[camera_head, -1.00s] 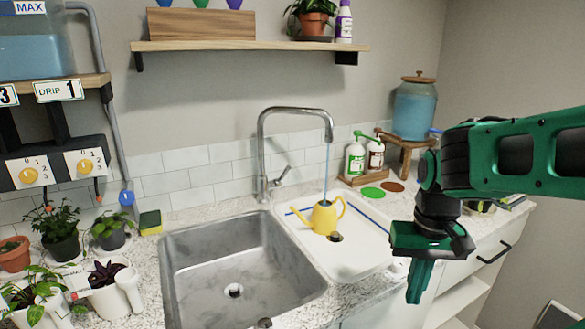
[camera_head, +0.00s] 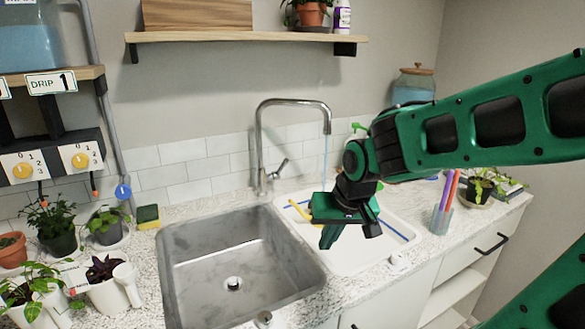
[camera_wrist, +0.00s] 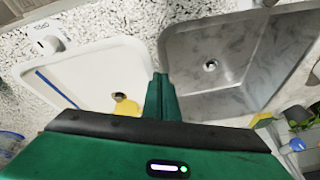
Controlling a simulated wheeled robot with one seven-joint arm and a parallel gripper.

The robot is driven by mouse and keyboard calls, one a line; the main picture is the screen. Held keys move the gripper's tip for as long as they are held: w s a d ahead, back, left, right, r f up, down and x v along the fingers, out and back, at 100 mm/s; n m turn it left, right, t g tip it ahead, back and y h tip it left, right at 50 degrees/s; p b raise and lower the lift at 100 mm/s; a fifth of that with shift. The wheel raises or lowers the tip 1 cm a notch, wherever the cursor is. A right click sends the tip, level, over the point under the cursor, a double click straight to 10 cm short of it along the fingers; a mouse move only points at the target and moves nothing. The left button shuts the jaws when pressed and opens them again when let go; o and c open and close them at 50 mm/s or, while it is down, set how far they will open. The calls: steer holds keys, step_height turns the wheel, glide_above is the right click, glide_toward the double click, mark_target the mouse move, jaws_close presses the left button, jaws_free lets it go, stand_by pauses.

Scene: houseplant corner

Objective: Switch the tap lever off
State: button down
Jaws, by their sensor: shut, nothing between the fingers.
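The chrome tap (camera_head: 260,140) stands behind the sink, its spout arching over to the right. Its lever (camera_head: 279,168) sits low on the right side of the column and tilts up to the right. A thin stream of water (camera_head: 325,155) falls from the spout. My gripper (camera_head: 329,240) is shut and empty, pointing down over the white drainer, right of and nearer than the lever, well apart from it. It also shows shut in the wrist view (camera_wrist: 160,92). The yellow watering can (camera_wrist: 128,107) is mostly hidden behind my gripper in the head view; the lever is not visible in the wrist view.
The steel sink (camera_head: 190,235) is empty. The white drainer (camera_head: 350,258) lies right of it. A pen cup (camera_head: 441,218) and a potted plant (camera_head: 480,188) stand further right. Several potted plants and a sponge (camera_head: 147,217) are at the left. The shelf (camera_head: 240,38) hangs above the tap.

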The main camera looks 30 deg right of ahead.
steer(key=w+m+t+y, duration=0.1)
steer(key=w+m, duration=0.3)
steer(key=w+m+t+y, duration=0.1)
steer(key=w+m, duration=0.3)
steer(key=w+a+m+t+y, duration=0.1)
steer(key=w+m+t, duration=0.1)
steer(key=w+m, duration=0.1)
steer(key=shift+w+a+m, duration=0.1)
steer(key=shift+w+m, duration=0.3)
steer(key=shift+w, duration=0.05)
steer(key=w+d+r+m+t, duration=0.2)
steer(key=d+m, duration=0.3)
steer(key=m, duration=0.3)
steer(key=w+d+r+m+t, duration=0.3)
steer(key=d+m, duration=0.3)
steer(key=m, duration=0.3)
steer(key=shift+w+r+t+h, duration=0.3)
steer(key=shift+w+t, duration=0.25)
steer(key=shift+t, duration=0.05)
steer(key=shift+d, duration=0.1)
